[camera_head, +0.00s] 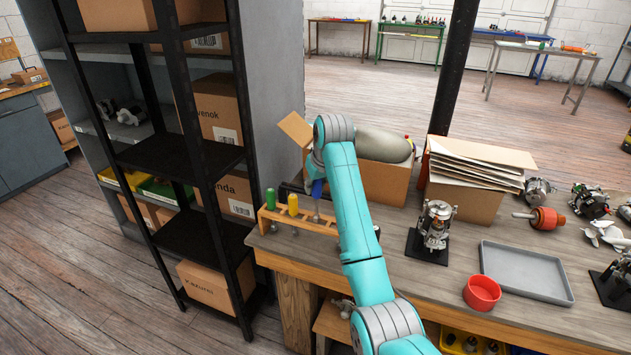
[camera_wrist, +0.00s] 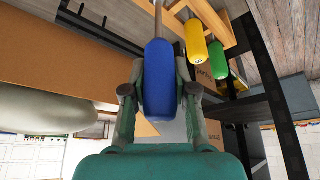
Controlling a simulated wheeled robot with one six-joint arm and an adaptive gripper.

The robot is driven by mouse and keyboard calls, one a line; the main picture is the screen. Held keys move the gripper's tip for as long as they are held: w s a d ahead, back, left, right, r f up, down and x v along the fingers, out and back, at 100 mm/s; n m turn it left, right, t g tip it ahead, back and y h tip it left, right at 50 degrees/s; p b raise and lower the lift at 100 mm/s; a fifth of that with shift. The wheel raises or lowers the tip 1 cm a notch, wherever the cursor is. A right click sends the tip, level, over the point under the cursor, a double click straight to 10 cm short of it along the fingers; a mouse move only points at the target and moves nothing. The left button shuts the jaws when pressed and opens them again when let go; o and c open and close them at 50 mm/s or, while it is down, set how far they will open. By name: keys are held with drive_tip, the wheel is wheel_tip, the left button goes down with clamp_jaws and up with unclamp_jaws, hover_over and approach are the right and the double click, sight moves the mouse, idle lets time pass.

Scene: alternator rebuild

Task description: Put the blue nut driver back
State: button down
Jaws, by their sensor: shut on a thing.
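The blue nut driver has a blue handle (camera_head: 317,188) and a thin metal shaft pointing down. My gripper (camera_head: 316,172) is shut on this handle, which fills the space between the fingers (camera_wrist: 158,95) in the wrist view. The wooden rack (camera_head: 267,216) stands at the left end of the bench, below my gripper. A green-handled driver (camera_head: 270,198) and a yellow-handled driver (camera_head: 293,204) stand upright in it. The blue driver's shaft is at the rack's right part, beside the yellow one. I cannot tell whether its tip is in a hole.
An open cardboard box (camera_head: 384,183) with a grey rounded object stands close behind my gripper. Black shelving (camera_head: 178,157) is to the left. Farther right are a box of folders (camera_head: 472,203), an alternator on a stand (camera_head: 436,226), a grey tray (camera_head: 525,272) and a red bowl (camera_head: 482,293).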

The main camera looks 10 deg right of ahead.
sight(317, 202)
drive_tip(key=shift+f, duration=0.5)
drive_tip(key=shift+f, duration=1.7)
drive_tip(key=shift+f, duration=1.75)
drive_tip(key=shift+f, duration=0.4)
drive_tip(key=c, duration=0.8)
unclamp_jaws()
